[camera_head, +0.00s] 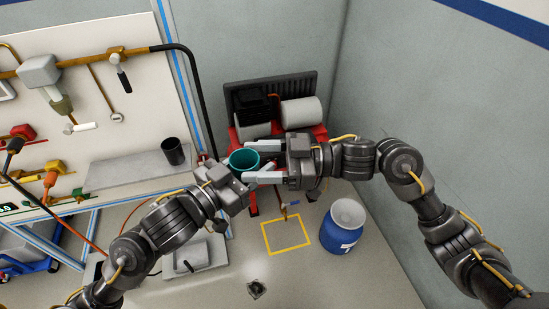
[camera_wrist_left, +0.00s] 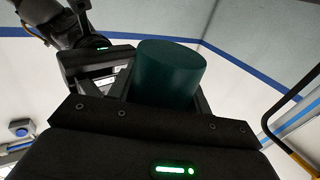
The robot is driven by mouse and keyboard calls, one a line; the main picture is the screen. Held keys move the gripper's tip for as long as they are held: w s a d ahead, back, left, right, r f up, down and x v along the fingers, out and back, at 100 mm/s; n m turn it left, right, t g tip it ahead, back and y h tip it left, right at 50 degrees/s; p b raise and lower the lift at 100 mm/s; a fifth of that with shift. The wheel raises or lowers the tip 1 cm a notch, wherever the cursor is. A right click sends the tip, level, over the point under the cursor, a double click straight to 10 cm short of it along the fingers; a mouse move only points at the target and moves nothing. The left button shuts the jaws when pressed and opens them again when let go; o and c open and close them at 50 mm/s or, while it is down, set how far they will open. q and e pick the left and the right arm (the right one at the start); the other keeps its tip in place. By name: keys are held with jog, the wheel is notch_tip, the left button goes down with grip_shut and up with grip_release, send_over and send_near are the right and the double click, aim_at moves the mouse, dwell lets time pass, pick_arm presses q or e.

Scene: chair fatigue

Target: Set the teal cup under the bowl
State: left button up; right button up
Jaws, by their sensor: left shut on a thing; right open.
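The teal cup (camera_head: 243,159) is off the floor between my two grippers, its open rim facing the head camera. My left gripper (camera_head: 229,169) is shut on it from the left. In the left wrist view the dark teal wall of the cup (camera_wrist_left: 171,72) rises between the left fingers. My right gripper (camera_head: 264,162) is open, its two fingers pointing left toward the cup, one on the far side and one on the near side. Whether these fingers touch the cup cannot be told. I cannot make out a bowl in either view.
A dark cup (camera_head: 172,151) stands on a grey shelf (camera_head: 128,172) at left, below a tool board (camera_head: 85,110). A red machine with a tank (camera_head: 302,112) is behind the grippers. A blue barrel (camera_head: 340,236) stands at right, beside a yellow floor square (camera_head: 286,252).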

jog(key=shift+a, duration=0.1)
jog(key=shift+c, duration=0.2)
jog(key=c, duration=0.7)
pick_arm(q)
jog(key=o, duration=1)
